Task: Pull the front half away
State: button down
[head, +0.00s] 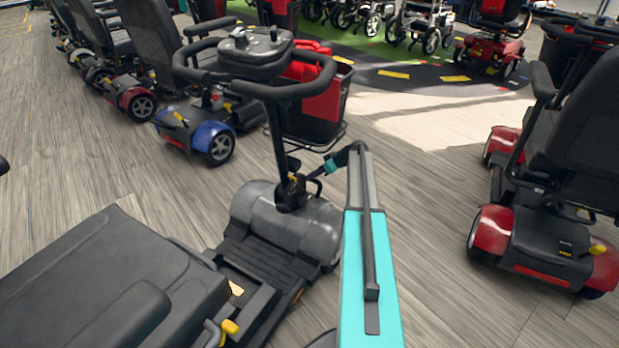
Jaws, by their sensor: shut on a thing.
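The front half (285,226) of the near scooter has a dark grey rounded shroud, an upright steering post, handlebars with a control console (255,48) and a front basket. Its floorboard runs back to the rear half (115,285), which carries the black seat at the lower left. Whether the halves are joined or slightly apart is hard to tell. My gripper (308,180) is at the foot of the steering post, just above the shroud, shut on the front half there. The fingertips are small and partly hidden against the dark parts.
A yellow-tipped lever (229,327) shows beside the seat. A blue scooter (205,138) and others stand in a row at the upper left. A red scooter (540,240) stands at the right. Wood-look floor is clear between it and the front half. Wheelchairs stand at the back.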

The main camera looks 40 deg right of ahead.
jog(key=shift+s+d, duration=0.1)
jog(key=shift+d, duration=0.05)
jog(key=c, duration=1.7)
grip_release()
jog(key=shift+r, duration=0.1)
jog(key=p+v, duration=0.4)
jog(key=v, duration=0.9)
jog(key=shift+s+d+r, duration=0.1)
jog(key=shift+s+r, duration=0.1)
